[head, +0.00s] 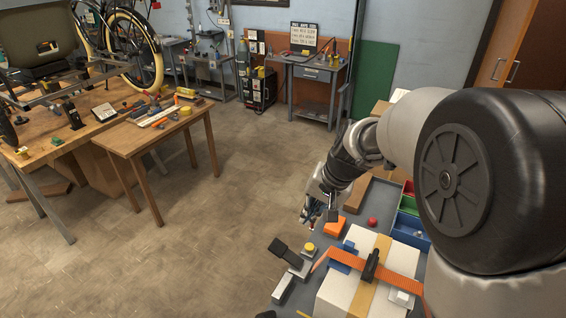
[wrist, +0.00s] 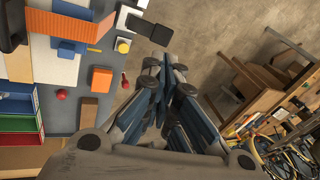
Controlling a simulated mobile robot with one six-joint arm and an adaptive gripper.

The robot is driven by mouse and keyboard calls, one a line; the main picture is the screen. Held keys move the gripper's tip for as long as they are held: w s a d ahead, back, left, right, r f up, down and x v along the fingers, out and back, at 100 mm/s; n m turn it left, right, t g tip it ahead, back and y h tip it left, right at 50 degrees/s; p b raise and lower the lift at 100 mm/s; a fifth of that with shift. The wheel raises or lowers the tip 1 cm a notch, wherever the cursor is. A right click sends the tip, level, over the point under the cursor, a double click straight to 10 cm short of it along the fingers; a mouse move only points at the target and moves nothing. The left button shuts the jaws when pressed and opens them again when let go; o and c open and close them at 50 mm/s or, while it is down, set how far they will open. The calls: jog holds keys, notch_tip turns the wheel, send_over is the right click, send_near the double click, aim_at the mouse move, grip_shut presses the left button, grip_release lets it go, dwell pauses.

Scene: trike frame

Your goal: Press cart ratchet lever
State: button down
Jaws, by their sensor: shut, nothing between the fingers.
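In the head view a black ratchet piece (head: 371,265) sits on an orange strap (head: 345,259) around a white box on the cart. A separate black-ended lever (head: 283,250) on a grey base stands at the cart's left edge, and it also shows in the wrist view (wrist: 150,29). I cannot tell for sure which is the ratchet lever. My gripper (head: 309,216) is shut and empty, pointing down above the cart's far left edge. In the wrist view my gripper (wrist: 166,73) is apart from the black-ended lever.
On the cart are the white box (head: 342,291), a yellow button (head: 310,247), an orange block (head: 335,227), a red ball (head: 373,222), and green and blue bins (head: 409,233). A wooden table (head: 150,130) with tools stands left. The floor between is clear.

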aim_at(280, 244)
jog(key=w+a+f+m, duration=0.1)
jog(key=w+a+f, duration=0.1)
jog(key=w+f, duration=0.4)
notch_tip(280, 244, down, 4)
jog(key=shift+w+f+m+y, duration=0.1)
jog(key=shift+w+m+y, duration=0.2)
jog(key=shift+w+m, duration=0.1)
jog(key=b+x, duration=0.1)
jog(key=x, duration=0.3)
jog(key=b+x, duration=0.1)
jog(key=x, duration=0.4)
jog(key=b+x, duration=0.1)
jog(key=x, duration=0.4)
jog(key=shift+s, duration=0.3)
jog(key=shift+g+p, duration=0.3)
jog(key=shift+p, duration=0.35)
